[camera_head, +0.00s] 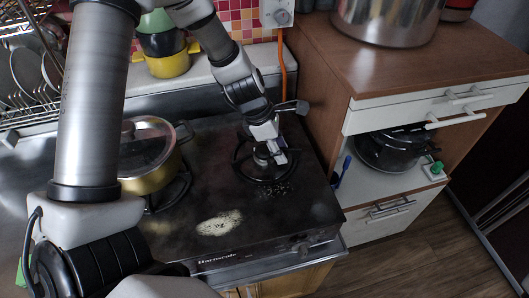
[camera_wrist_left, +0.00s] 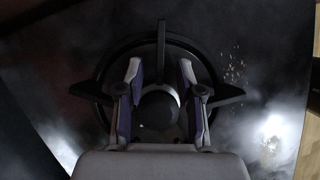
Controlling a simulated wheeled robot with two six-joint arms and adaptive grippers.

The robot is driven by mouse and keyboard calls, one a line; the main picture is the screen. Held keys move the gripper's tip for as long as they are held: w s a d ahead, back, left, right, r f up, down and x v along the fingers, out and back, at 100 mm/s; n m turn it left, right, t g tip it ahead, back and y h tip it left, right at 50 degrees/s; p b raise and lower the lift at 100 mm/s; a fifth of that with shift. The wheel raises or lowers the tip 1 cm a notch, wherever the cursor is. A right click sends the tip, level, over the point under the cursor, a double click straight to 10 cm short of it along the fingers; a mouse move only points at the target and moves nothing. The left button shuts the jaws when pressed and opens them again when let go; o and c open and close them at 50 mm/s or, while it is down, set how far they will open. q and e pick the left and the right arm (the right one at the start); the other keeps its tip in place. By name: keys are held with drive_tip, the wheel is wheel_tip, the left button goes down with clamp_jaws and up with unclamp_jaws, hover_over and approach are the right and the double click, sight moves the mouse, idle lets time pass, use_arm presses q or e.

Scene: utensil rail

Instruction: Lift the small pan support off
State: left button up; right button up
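The small pan support is a black ring with spokes (camera_head: 262,180) around the right burner of the dark stove (camera_head: 212,190). My left gripper (camera_head: 278,153) is over this burner, pointing down. In the left wrist view, the support's upper spoke (camera_wrist_left: 161,48) points up the picture. The two fingers of the gripper (camera_wrist_left: 160,72) are apart, one on each side of the round burner cap (camera_wrist_left: 158,108), inside the ring's outline. No part of the support shows clasped between them. Their height above the stove is hard to tell. The lower part of the ring is hidden by the gripper. My right gripper is not in view.
A gold pot with a glass lid (camera_head: 148,152) stands on the left burner. A yellow pot (camera_head: 168,64) stands behind the stove. A wooden cabinet (camera_head: 318,115) with a big steel pot (camera_head: 385,18) borders the right. A pale stain (camera_head: 219,223) marks the stove front.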

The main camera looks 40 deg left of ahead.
use_arm(q)
drive_tip(key=shift+w+f, duration=0.1)
drive_tip(key=shift+w, duration=0.1)
drive_tip(key=shift+s, duration=0.2)
clamp_jaws()
wheel_tip(320, 180, up, 10)
drive_tip(key=p, duration=0.7)
drive_tip(key=shift+r, duration=0.25)
drive_tip(key=shift+w+f, duration=0.1)
drive_tip(key=shift+f, duration=0.1)
